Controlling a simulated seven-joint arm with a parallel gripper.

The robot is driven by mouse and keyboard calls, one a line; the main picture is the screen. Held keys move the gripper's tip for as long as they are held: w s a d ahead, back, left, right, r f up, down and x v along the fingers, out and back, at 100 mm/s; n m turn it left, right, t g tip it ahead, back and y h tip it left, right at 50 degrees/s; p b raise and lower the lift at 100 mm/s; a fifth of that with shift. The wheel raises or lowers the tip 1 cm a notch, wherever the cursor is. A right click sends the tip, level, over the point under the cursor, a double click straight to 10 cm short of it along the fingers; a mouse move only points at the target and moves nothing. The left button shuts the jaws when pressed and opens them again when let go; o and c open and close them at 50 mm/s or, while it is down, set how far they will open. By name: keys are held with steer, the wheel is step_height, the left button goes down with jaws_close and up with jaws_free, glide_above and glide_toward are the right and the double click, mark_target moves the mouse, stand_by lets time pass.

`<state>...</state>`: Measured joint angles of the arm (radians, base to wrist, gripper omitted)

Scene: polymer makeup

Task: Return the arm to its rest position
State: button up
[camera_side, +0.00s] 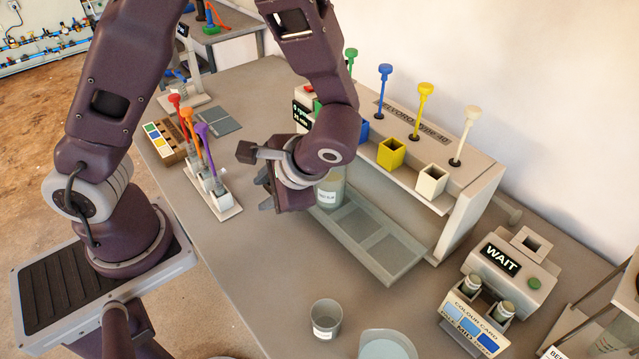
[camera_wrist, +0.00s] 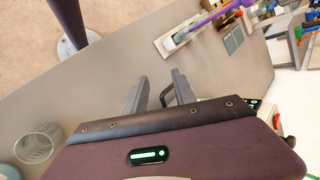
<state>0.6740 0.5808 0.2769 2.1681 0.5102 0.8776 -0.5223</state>
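My gripper (camera_side: 258,179) hangs over the middle of the table, in front of the dispenser rack, with its fingers pointing left in the side view. In the wrist view the two grey fingers of my gripper (camera_wrist: 160,93) stand apart with nothing between them. My gripper is open and empty. A labelled clear beaker (camera_side: 330,190) stands just behind and right of it, on the rack's tray, partly hidden by my wrist. I cannot tell whether they touch.
The dispenser rack (camera_side: 480,178) with coloured plungers stands behind my wrist. A holder (camera_side: 222,207) with red, orange and purple tools is to the left. A clear cup (camera_side: 325,318) stands in front. A machine reading WAIT (camera_side: 500,259) is at right. The table between is bare.

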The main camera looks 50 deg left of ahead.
steer(key=s+d+r+n+t+h, duration=0.1)
steer(key=s+r+t+h, duration=0.2)
steer(key=r, duration=0.6)
steer(key=s+r+n+t+h, duration=0.2)
steer(key=s+r+t+h, duration=0.2)
steer(key=r, duration=0.5)
steer(key=shift+s+d+r+n, duration=0.15)
steer(key=shift+s+d+n, duration=0.2)
steer(key=shift+s, duration=0.25)
